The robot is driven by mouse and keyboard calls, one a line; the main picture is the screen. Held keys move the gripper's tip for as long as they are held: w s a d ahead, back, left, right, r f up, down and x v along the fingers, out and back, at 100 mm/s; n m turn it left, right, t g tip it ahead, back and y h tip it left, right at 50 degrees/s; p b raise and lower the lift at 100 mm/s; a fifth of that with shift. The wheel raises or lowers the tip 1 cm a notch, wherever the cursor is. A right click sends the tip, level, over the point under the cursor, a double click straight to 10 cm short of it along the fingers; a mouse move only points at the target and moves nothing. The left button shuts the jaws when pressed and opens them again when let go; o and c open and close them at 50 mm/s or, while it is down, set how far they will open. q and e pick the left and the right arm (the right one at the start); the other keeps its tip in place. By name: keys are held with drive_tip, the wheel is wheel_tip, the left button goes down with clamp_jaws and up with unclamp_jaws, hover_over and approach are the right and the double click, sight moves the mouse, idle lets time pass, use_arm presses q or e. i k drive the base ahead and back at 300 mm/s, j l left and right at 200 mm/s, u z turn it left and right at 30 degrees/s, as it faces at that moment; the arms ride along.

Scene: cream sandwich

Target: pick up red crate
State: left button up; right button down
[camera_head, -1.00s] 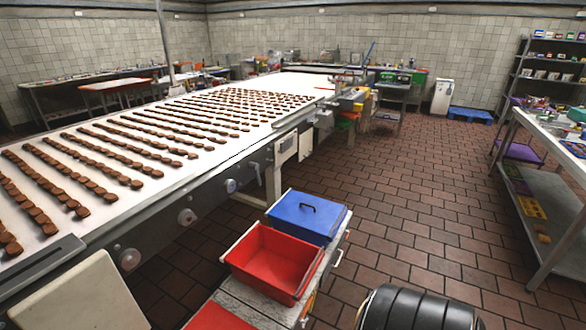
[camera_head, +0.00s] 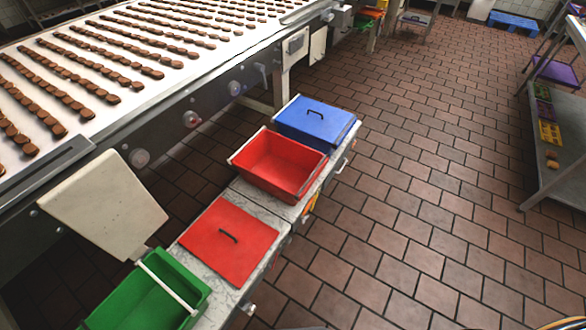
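The red crate (camera_head: 296,181) is open and looks empty. It stands on a narrow grey bench (camera_head: 243,191), between a blue lidded crate (camera_head: 318,126) behind it and a flat red lid (camera_head: 222,243) with a dark handle in front of it. Neither of my grippers shows in the head view, so their state and distance to the crate cannot be seen.
A green crate (camera_head: 143,302) with a white bar handle stands at the near end of the bench. The conveyor (camera_head: 135,50) with rows of brown biscuits runs along the left. A metal shelf table (camera_head: 562,135) stands at right. The tiled floor between is clear.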

sight(280, 166)
drive_tip(key=u, duration=2.15)
drive_tip(key=z, duration=2.15)
drive_tip(key=i+l+u, duration=0.2)
drive_tip(key=l+u, duration=0.15)
drive_tip(key=i+l+u, duration=0.1)
drive_tip(key=l+u, duration=0.25)
drive_tip(key=i+l+u, duration=0.1)
drive_tip(key=l+u, duration=0.3)
drive_tip(key=i+l, duration=0.1)
drive_tip(key=l, duration=0.4)
drive_tip(key=i+l, duration=0.1)
drive_tip(key=l, duration=0.4)
drive_tip(key=i+l+u, duration=0.1)
drive_tip(key=l, duration=0.4)
drive_tip(key=i+l, duration=0.15)
drive_tip(key=l, duration=0.35)
